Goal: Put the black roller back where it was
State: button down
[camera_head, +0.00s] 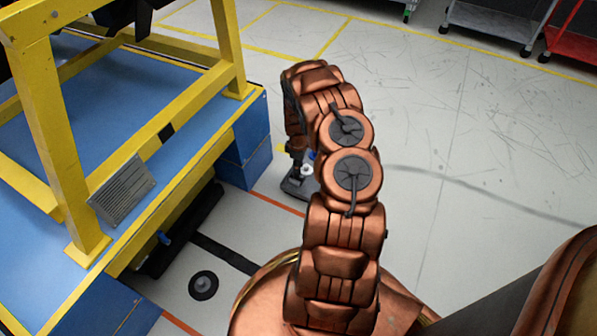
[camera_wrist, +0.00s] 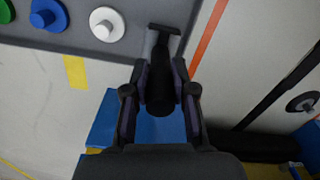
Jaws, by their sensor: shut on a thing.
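My gripper (camera_wrist: 160,78) is shut on a black roller (camera_wrist: 160,102), a dark cylinder between its two fingers in the wrist view. Its far end reaches over the edge of a grey panel (camera_wrist: 105,50), where a dark flat cap and a lighter grey piece show. I cannot tell whether the roller touches the panel. The panel carries a white knob (camera_wrist: 104,23), a blue knob (camera_wrist: 48,14) and part of a green knob (camera_wrist: 5,11). In the head view my arm hides most of the gripper and the roller; part of the panel (camera_head: 297,188) shows beside it.
A yellow frame (camera_head: 150,140) on a blue platform (camera_head: 110,85) stands at the left. A black disc (camera_head: 203,285) lies on the floor near a black strip. Carts (camera_head: 490,22) stand at the back right. The floor on the right is clear.

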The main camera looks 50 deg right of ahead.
aim_at(295, 179)
notch_tip(295, 179, down, 3)
jog(key=shift+r+b, duration=0.1)
jog(key=shift+b, duration=0.45)
jog(key=c, duration=0.9)
grip_release()
jog(key=shift+c, duration=0.2)
